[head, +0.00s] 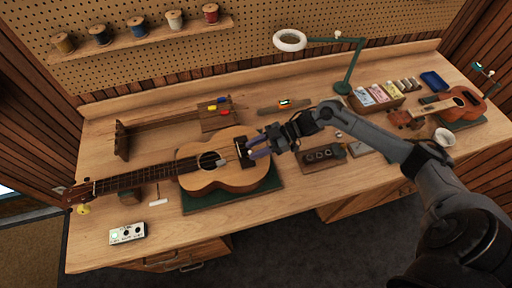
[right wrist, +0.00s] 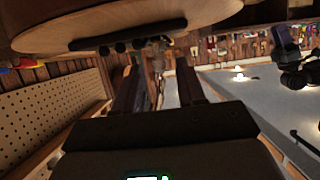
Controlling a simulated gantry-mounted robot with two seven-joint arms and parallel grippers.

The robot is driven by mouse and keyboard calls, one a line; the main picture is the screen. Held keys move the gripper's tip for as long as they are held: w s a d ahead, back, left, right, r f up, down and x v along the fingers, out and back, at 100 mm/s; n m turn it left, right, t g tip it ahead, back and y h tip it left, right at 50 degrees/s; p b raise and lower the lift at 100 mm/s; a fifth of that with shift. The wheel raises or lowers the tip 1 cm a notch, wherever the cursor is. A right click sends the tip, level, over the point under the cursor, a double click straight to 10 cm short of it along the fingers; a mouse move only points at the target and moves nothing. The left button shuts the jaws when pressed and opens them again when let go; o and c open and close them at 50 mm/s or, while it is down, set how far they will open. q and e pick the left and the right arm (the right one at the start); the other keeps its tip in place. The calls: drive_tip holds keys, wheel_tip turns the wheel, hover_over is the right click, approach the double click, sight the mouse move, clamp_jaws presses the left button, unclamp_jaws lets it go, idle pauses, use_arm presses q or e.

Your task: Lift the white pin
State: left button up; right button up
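A ukulele (head: 215,184) lies face up on the bench, with a dark bridge (head: 241,152) near its lower end. My right gripper (head: 259,149) is at the bridge, its two fingers apart and no object visible between them. In the right wrist view its fingers (right wrist: 158,88) point toward the dark bridge bar (right wrist: 128,37), where several dark round pin ends stand in a row. I cannot make out a white pin for certain in either view. A dark jointed shape (right wrist: 300,74) at the right edge there may be my left gripper; its fingers are unclear.
A green mat (head: 205,201) is under the ukulele. A T-shaped white tool (head: 158,202) and a white box (head: 127,233) lie near the front. A dark block with round holes (head: 322,156) sits right of the gripper. A lamp (head: 343,86) stands behind.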

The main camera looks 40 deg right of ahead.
drive_tip(key=shift+d, duration=0.15)
drive_tip(key=b+v, duration=0.1)
drive_tip(key=v, duration=0.9)
drive_tip(key=shift+s+d+r, duration=0.15)
drive_tip(key=shift+d+r, duration=0.05)
